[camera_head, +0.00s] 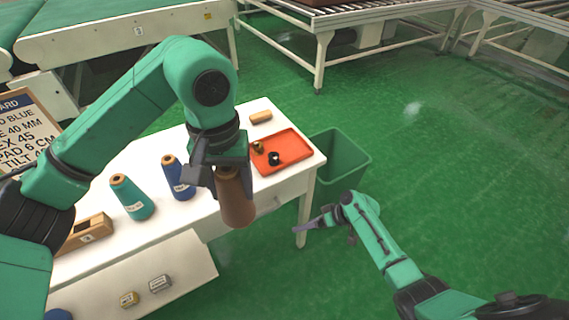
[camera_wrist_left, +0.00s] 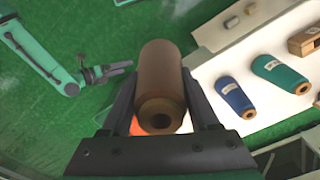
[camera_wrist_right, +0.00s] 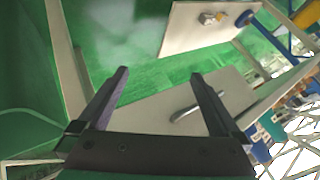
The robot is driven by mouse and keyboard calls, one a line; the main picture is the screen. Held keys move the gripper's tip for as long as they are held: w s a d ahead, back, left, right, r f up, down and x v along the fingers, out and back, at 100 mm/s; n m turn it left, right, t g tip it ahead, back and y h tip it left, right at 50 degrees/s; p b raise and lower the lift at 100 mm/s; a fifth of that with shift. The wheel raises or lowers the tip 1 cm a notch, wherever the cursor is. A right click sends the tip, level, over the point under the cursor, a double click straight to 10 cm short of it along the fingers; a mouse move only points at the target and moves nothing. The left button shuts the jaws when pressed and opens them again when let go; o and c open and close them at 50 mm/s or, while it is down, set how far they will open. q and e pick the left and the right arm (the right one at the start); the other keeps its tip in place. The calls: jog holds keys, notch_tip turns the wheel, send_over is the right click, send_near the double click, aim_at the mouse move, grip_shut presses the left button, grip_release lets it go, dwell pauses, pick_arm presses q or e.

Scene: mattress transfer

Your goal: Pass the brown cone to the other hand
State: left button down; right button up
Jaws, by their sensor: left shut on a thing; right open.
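The brown cone (camera_head: 235,200) is held by my left gripper (camera_head: 214,172) in front of the white table. The left wrist view shows the brown cone (camera_wrist_left: 162,85) between the two fingers, with its hollow end facing the camera. My right gripper (camera_head: 318,222) is to the right of the cone and apart from it, near the table's right front leg. The right wrist view shows its fingers (camera_wrist_right: 163,95) spread apart with nothing between them.
The white table (camera_head: 150,160) bears a teal cone (camera_head: 132,197), a blue cone (camera_head: 178,178) and a red tray (camera_head: 298,150) with small items. A green bin (camera_head: 345,165) stands at its right. A lower shelf (camera_head: 190,262) holds small items. Green floor (camera_head: 440,130) is open at right.

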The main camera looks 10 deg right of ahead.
jog(key=w+a+r+n+g+y, duration=0.1)
jog(key=w+a+r+n+y, duration=0.15)
jog(key=r, duration=0.65)
jog(key=w+a+r+n+g+y, duration=0.15)
jog(key=a+r+n, duration=0.25)
jog(key=r, duration=0.6)
jog(key=s+a+r+n+g+y, duration=0.25)
jog(key=r+n, duration=0.35)
jog(key=r, duration=0.4)
jog(key=n+g, duration=0.3)
jog(key=n, duration=0.2)
send_near(233, 200)
jog(key=w+f, duration=0.3)
jog(key=shift+h, duration=0.45)
jog(key=x, duration=1.1)
jog(key=shift+s+d, duration=0.1)
jog(key=shift+s, duration=0.05)
jog(key=c, duration=1.3)
pick_arm(q)
jog(key=c, duration=0.5)
grip_release()
pick_arm(e)
jog(key=shift+r, duration=0.1)
grip_shut()
pick_arm(q)
jog(key=o, duration=0.4)
jog(key=shift+o, duration=0.2)
jog(key=shift+d, duration=0.1)
jog(key=shift+s, duration=0.1)
